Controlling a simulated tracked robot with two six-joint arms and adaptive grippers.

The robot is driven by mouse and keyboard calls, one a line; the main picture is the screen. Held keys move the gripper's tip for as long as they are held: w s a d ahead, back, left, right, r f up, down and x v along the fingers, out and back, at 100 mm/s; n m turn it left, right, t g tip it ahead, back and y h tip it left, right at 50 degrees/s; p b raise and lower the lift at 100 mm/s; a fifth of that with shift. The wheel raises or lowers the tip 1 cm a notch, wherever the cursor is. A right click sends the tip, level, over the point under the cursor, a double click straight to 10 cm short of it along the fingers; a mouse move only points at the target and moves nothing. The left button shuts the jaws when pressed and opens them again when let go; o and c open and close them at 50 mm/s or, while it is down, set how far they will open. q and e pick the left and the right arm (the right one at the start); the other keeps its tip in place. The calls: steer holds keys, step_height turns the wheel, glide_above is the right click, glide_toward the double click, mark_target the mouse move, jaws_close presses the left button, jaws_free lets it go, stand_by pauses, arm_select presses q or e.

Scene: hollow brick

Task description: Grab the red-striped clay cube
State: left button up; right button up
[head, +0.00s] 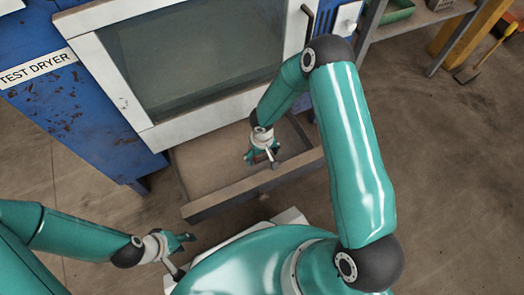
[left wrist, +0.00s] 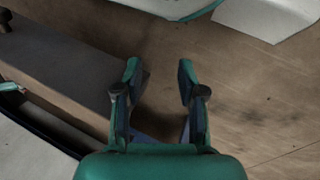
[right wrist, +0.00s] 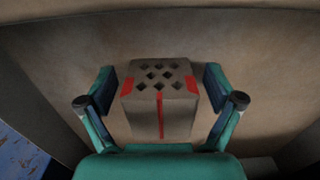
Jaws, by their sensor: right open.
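The clay cube (right wrist: 160,105) is grey-brown, with a grid of dark holes on top, red patches at its upper corners and a red stripe down its near face. It sits in the shallow tray (head: 235,192) below the dryer door. My right gripper (right wrist: 160,82) is open, with one finger on each side of the cube and a visible gap at each. In the head view my right gripper (head: 262,158) mostly hides the cube. My left gripper (head: 188,240) is away from the tray; the left wrist view shows it open and empty (left wrist: 158,80).
The blue test dryer (head: 60,110) with its framed glass door (head: 200,55) stands behind the tray. The tray's raised walls surround the cube. A shelf with a green bin (head: 398,10) is at the upper right. Bare floor (head: 450,170) lies at the right.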

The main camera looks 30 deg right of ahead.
steer(key=c, duration=1.2)
steer(key=shift+c, duration=0.2)
steer(key=shift+r, duration=0.15)
